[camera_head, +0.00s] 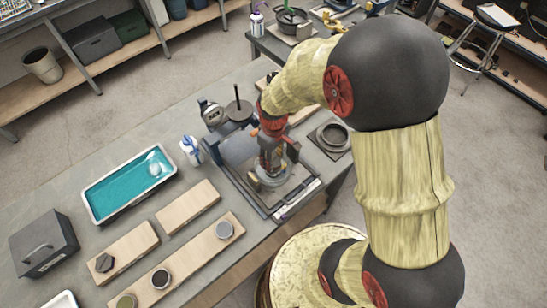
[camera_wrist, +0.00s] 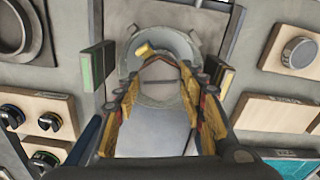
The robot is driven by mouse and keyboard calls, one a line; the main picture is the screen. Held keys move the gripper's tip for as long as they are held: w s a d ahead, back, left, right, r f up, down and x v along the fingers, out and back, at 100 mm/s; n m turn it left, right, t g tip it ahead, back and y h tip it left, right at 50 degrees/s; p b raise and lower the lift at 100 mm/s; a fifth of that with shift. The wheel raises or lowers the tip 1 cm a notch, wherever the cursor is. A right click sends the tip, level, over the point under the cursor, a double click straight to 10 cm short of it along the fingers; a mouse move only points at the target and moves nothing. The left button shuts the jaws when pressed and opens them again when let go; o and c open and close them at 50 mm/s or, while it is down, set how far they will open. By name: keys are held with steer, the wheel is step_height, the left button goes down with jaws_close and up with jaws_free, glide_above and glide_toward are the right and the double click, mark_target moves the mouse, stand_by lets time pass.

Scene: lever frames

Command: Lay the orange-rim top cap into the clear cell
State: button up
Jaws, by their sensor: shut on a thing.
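My gripper (camera_head: 270,155) is over the low frame on the bench, just above a round ring-shaped cell (camera_head: 272,178). In the wrist view my gripper (camera_wrist: 164,88) points at this pale grey cell (camera_wrist: 158,100), which shows between and beyond the fingers. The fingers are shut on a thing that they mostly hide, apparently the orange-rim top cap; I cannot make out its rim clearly. I cannot tell whether it touches the cell.
Upright blocks stand left (camera_wrist: 91,68) and right (camera_wrist: 226,82) of the cell. Wooden boards (camera_head: 188,207) bear several small discs (camera_head: 224,229). A teal-filled tray (camera_head: 128,184), a dark box (camera_head: 44,244) and a grey ring (camera_head: 334,136) stand on the bench.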

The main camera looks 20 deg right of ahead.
steer(key=shift+f, duration=0.15)
stand_by(0.5)
steer(key=o, duration=1.4)
steer(key=shift+o, duration=0.5)
step_height(320, 180, up, 12)
